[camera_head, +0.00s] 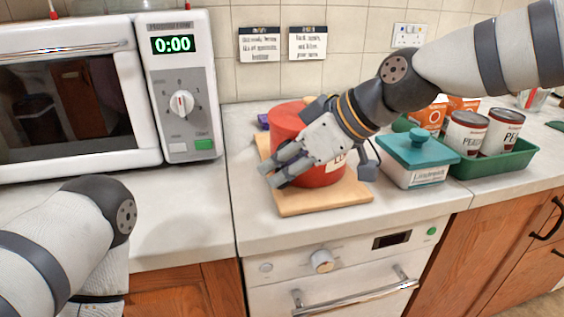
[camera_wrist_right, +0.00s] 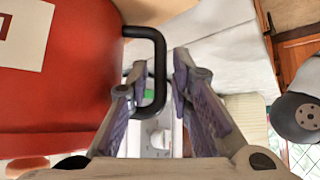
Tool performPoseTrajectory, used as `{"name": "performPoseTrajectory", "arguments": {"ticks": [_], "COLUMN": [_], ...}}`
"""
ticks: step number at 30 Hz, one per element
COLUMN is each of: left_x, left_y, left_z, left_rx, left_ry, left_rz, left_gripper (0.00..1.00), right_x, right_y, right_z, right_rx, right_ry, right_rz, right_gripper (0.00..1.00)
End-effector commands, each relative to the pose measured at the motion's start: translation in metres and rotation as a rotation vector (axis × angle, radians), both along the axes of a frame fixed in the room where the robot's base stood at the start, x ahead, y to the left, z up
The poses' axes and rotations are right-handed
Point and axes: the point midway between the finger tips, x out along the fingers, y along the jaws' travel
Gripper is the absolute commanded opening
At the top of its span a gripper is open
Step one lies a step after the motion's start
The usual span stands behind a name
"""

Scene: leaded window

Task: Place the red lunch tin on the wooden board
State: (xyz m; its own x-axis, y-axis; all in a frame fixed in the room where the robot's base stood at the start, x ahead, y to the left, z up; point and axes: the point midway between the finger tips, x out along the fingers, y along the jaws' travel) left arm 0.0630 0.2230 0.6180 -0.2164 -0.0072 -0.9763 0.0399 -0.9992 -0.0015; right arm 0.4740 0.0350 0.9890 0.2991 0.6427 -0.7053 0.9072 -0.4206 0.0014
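The red lunch tin (camera_head: 287,122) is a round red can with a pale label. It stands upright on the wooden board (camera_head: 325,201), as far as the head view shows. My right gripper (camera_head: 272,177) is in front of the tin and covers much of it. In the right wrist view the tin (camera_wrist_right: 60,95) fills the left side, and its black loop handle (camera_wrist_right: 158,45) reaches between the fingers. My right gripper (camera_wrist_right: 160,78) is open there, its fingers on either side of the handle's bar with gaps. My left arm shows at lower left, but its gripper is out of view.
A white microwave (camera_head: 180,60) stands left of the board. A teal-lidded box (camera_head: 415,175) and a green tray (camera_head: 500,163) with cans stand to the right. An orange carton (camera_head: 430,116) is behind them. Bare counter lies in front of the board.

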Motion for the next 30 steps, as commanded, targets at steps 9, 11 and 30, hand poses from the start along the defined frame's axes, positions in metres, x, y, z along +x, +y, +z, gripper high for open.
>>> {"name": "performPoseTrajectory", "arguments": {"ticks": [9,11,30], "left_x": [0.0,0.001,0.017], "left_y": [0.0,0.0,0.0], "left_z": [0.0,0.001,0.016], "left_rx": [0.0,0.0,0.0], "left_ry": [0.001,-0.002,-0.061], "left_rz": [0.0,0.0,0.0], "left_gripper": [0.4,0.4,0.4], "right_x": [0.0,-0.001,-0.036], "right_y": [0.0,-0.003,-0.078], "right_z": [0.002,0.008,0.088], "right_rx": [0.001,0.001,0.0], "right_ry": [-0.001,-0.003,0.002], "right_rz": [-0.001,-0.002,0.0], "right_gripper": [0.29,0.29,0.29]}}
